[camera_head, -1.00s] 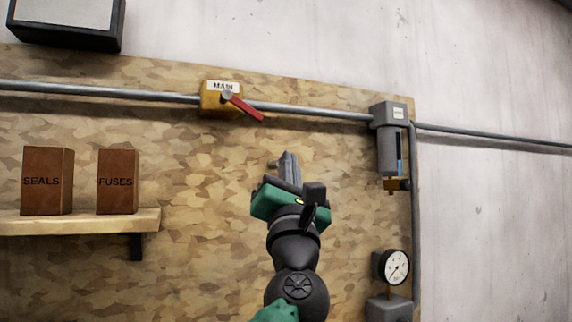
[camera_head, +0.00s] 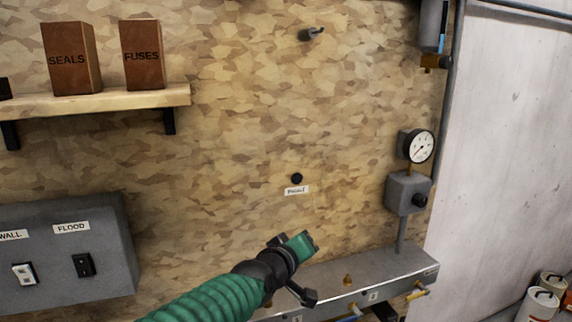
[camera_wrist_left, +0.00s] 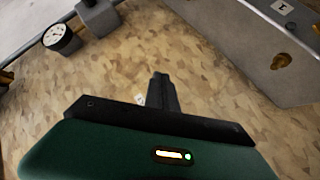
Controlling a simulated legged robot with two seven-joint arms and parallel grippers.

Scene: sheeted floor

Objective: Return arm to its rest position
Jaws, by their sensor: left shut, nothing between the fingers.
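My left arm comes in from the lower left of the head view, with its green ribbed sleeve over the forearm. Its gripper (camera_head: 300,245) is in front of the lower board, above the grey manifold (camera_head: 405,268). The fingers are hard to make out there. In the left wrist view the dark fingers (camera_wrist_left: 162,96) are together and empty, pointing at the patterned board (camera_wrist_left: 120,70). They appear to touch nothing. My right gripper is in neither view.
A pressure gauge (camera_head: 420,146) and a grey box with a black knob (camera_head: 407,192) are right of the gripper. A switch panel (camera_head: 65,250) is at the left, below a shelf (camera_head: 100,102) with SEALS (camera_head: 70,58) and FUSES (camera_head: 142,55) boxes. Canisters (camera_head: 540,304) stand at lower right.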

